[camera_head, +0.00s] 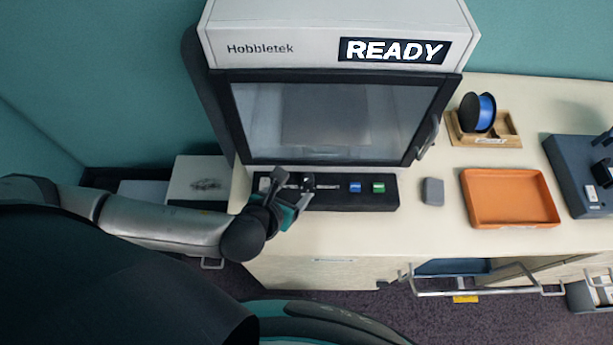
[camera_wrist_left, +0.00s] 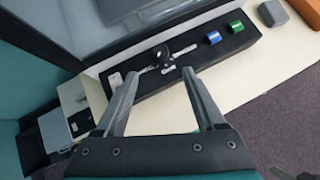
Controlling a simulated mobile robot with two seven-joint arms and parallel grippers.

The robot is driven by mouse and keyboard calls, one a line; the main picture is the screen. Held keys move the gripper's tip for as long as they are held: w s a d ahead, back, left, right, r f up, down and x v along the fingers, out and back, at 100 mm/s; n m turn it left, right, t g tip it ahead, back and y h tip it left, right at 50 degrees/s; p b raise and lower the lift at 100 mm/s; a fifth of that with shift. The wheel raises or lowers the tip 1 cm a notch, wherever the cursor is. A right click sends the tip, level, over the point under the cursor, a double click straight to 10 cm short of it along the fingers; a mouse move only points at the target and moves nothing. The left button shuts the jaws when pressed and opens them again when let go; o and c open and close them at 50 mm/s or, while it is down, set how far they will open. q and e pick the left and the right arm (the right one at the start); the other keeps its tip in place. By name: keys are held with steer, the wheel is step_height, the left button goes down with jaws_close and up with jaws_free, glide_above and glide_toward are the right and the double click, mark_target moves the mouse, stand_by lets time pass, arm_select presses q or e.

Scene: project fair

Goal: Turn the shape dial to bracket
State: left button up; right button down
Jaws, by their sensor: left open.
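The printer (camera_head: 335,45), a white and black machine marked Hobbletek, shows READY on its display. A black control strip (camera_head: 345,204) runs along its front. The shape dial is a small black knob with white labels around it, clear in the left wrist view (camera_wrist_left: 161,52). Which label it points to is too small to tell. My left gripper (camera_head: 291,180) is open and empty at the left part of the strip. In the left wrist view its fingertips (camera_wrist_left: 161,73) point toward the dial, one to each side of it in the picture. I cannot tell whether they touch it. My right gripper is not visible.
Blue (camera_head: 355,187) and green (camera_head: 378,187) buttons sit right of the dial. A grey block (camera_head: 432,192), an orange tray (camera_head: 510,222) and a wooden holder (camera_head: 505,143) with a blue spool (camera_head: 486,111) stand to the right. The table front below the strip is clear.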

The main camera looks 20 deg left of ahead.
mark_target(307, 179)
arm_select(q)
steer(key=x, duration=1.1)
steer(key=shift+w+f, duration=0.2)
steer(key=shift+f, duration=0.1)
jaws_close()
stand_by(0.4)
